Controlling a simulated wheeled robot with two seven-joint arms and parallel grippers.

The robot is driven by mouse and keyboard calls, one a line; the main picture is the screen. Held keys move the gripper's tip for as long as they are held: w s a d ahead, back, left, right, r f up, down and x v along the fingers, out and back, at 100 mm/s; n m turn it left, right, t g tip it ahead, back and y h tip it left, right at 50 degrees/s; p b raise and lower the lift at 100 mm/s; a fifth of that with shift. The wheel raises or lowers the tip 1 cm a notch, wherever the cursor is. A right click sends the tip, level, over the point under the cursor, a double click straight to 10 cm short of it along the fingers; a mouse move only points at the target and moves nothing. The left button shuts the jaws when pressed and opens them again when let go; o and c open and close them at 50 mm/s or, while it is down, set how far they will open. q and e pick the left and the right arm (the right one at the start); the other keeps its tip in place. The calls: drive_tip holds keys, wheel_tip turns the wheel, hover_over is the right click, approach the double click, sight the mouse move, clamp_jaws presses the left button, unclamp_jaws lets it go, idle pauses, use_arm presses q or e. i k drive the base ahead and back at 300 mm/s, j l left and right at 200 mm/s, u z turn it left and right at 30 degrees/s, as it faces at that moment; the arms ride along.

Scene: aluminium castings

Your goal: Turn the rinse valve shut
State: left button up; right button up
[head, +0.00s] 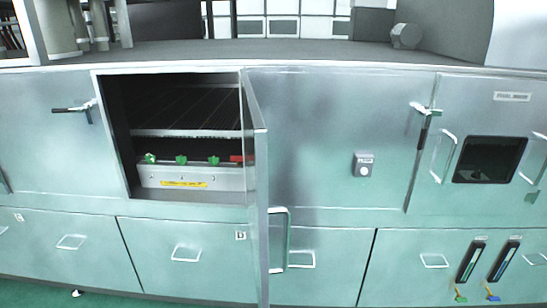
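Inside an open compartment of the pale green metal cabinet is a white box (160,175) with a yellow label (184,184). Along its top edge are small green handles, a left one (150,158), a middle one (181,159) and a right one (214,161). I cannot read any label that tells which is the rinse valve. Neither of my grippers is in view.
The open door sticks out toward me at the compartment's right side. Lever latches sit on the cabinet front at left (75,108) and right (425,110). A small grey switch box (363,165) is right of the door. Two gauges (472,261) (504,261) have coloured levers below.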

sight(238, 158)
drive_tip(key=j, duration=0.55)
drive_tip(key=i+j, duration=0.15)
drive_tip(key=j, duration=0.45)
drive_tip(key=i+j, duration=0.5)
drive_tip(key=j, duration=0.25)
drive_tip(key=i+j+z, duration=0.1)
drive_tip(key=i+j, duration=0.4)
drive_tip(key=j, duration=0.25)
drive_tip(key=i+j, duration=0.25)
drive_tip(key=j, duration=0.15)
drive_tip(key=i+l, duration=0.1)
drive_tip(key=i, duration=0.25)
drive_tip(key=z, duration=0.05)
